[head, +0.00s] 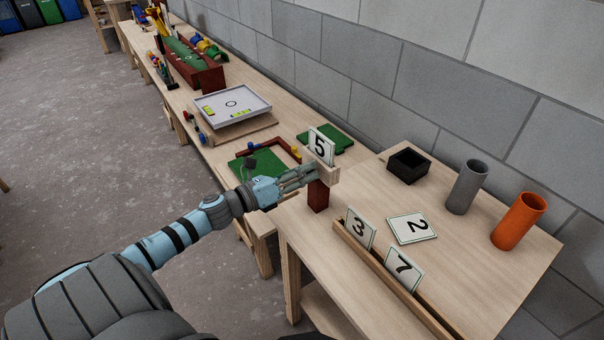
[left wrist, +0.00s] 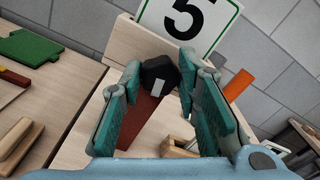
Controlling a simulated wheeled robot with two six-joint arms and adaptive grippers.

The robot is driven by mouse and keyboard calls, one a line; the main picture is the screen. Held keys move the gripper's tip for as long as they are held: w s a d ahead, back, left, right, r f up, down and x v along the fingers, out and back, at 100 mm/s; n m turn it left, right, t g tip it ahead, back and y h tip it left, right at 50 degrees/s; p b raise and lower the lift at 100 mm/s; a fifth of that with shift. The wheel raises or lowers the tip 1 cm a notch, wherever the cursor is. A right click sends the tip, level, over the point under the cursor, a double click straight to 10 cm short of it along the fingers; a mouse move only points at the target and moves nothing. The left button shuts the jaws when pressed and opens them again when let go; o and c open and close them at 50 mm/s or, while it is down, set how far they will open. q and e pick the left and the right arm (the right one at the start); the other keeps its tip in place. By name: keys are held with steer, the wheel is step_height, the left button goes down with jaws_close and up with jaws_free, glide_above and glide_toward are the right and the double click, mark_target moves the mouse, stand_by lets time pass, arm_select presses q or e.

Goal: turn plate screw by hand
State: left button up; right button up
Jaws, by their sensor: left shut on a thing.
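A white plate with a black 5 and green border (head: 321,146) stands upright in a pale wooden block on a dark red post (head: 318,198). In the left wrist view the plate (left wrist: 187,22) is partly cut off at the top, above the pale block (left wrist: 120,48). A black screw knob (left wrist: 158,73) with a white mark sits at the block's face, between my left fingers. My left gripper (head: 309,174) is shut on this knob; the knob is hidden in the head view. My right gripper is not in view.
Plates 3 (head: 359,230) and 7 (head: 403,270) stand in a wooden rail (head: 385,277); plate 2 (head: 412,228) lies flat. A black box (head: 408,166), grey cup (head: 466,187) and orange cup (head: 518,221) stand behind. A white tray (head: 232,104) is farther left.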

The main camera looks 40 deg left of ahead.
arm_select(q)
steer(key=shift+f+m, duration=0.15)
steer(key=shift+m, duration=0.65)
steer(key=o, duration=1.2)
steer(key=shift+c, duration=0.2)
steer(key=shift+s, duration=0.1)
steer(key=v, duration=1.2)
